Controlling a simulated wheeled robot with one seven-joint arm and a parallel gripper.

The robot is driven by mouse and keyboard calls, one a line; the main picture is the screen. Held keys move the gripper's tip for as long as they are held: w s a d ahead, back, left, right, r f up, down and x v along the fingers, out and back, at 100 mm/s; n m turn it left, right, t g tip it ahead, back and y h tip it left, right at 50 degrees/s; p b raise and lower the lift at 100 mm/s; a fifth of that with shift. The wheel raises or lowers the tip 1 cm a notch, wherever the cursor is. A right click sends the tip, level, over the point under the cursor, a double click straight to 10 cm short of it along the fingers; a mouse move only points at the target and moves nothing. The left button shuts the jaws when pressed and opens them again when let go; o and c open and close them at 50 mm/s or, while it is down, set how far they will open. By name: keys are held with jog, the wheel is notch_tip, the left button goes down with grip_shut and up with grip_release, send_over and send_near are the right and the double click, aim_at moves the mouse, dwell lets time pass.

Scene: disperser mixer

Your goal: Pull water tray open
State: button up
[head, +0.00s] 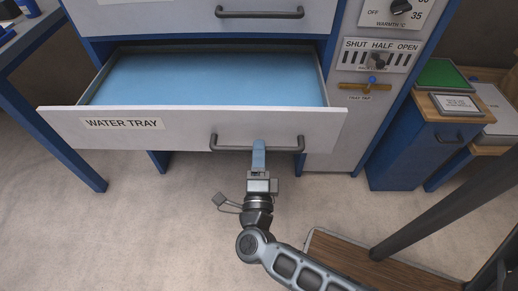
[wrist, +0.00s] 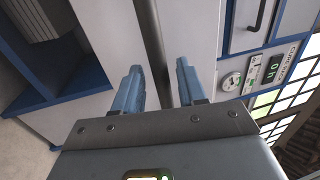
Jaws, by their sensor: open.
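The water tray (head: 95,124) is a pale drawer with a blue inside and a "WATER TRAY" label. In the head view it stands well out from the cabinet, its blue floor showing. Its dark bar handle (head: 228,149) is on the right half of the front. My gripper (head: 259,147) is at the handle, with its blue fingers over the bar's middle. In the wrist view the two fingers of my gripper (wrist: 157,78) are apart, one on each side of the handle bar (wrist: 152,40). Whether either finger touches the bar cannot be told.
A closed drawer (head: 180,20) with its own handle is above the tray. Right of the tray is a panel with a SHUT/HALF/OPEN knob (head: 377,61) and a brass tap (head: 364,87). A blue cabinet (head: 410,150) stands further right. The floor before the tray is clear at left.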

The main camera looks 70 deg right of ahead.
jog(key=v, duration=0.6)
jog(key=shift+b, duration=0.4)
jog(key=shift+s+a, duration=0.1)
jog(key=s+a+r+n+t+y+p, duration=0.1)
jog(key=s+a+r+n+t+y, duration=0.1)
jog(key=n, duration=0.8)
jog(key=s+a+r+n+t+y+p, duration=0.1)
jog(key=s+a+r+n+t+y, duration=0.1)
jog(key=s+a+r+n+y, duration=0.2)
jog(key=s+a+r+n+t+y+p, duration=0.1)
jog(key=s+a+r+n+t+y, duration=0.2)
jog(key=s+r+n+y, duration=0.5)
notch_tip(320, 180, up, 3)
jog(key=n+y, duration=0.4)
jog(key=n, duration=0.5)
jog(key=shift+a+n+y+p, duration=0.3)
jog(key=shift+a+y+p, duration=0.05)
jog(key=shift+a+y, duration=0.05)
jog(key=shift+r, duration=0.1)
